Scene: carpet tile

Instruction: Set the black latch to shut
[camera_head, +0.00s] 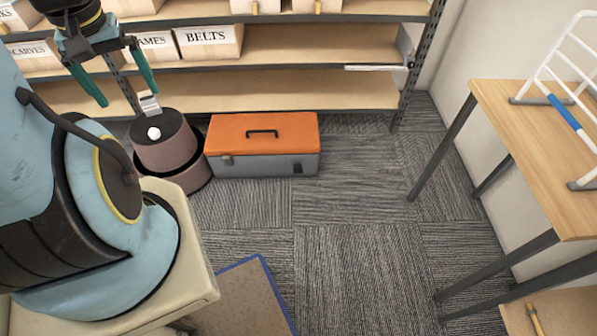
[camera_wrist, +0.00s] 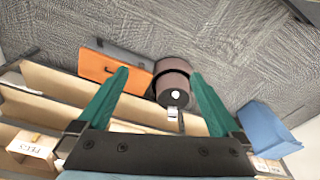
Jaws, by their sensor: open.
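A toolbox with an orange lid (camera_head: 263,128) and grey body (camera_head: 262,166) stands on the carpet before the shelf. Its lid lies closed with a dark handle on top. The black latch (camera_head: 297,168) is a small dark patch on the right of its front face; it is too small to tell how it is set. A greyer latch (camera_head: 226,160) sits on the left. My gripper (camera_head: 130,97) is open and empty, in the air left of the toolbox. In the wrist view, the toolbox (camera_wrist: 105,67) shows beyond the left finger; I cannot make out its black latch there.
A round brownish-pink stool-like object (camera_head: 166,150) with a white ball stands against the toolbox's left side. Shelving (camera_head: 280,92) with labelled boxes is behind. A wooden table (camera_head: 540,140) with a white rack is at right. The carpet before the toolbox is clear.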

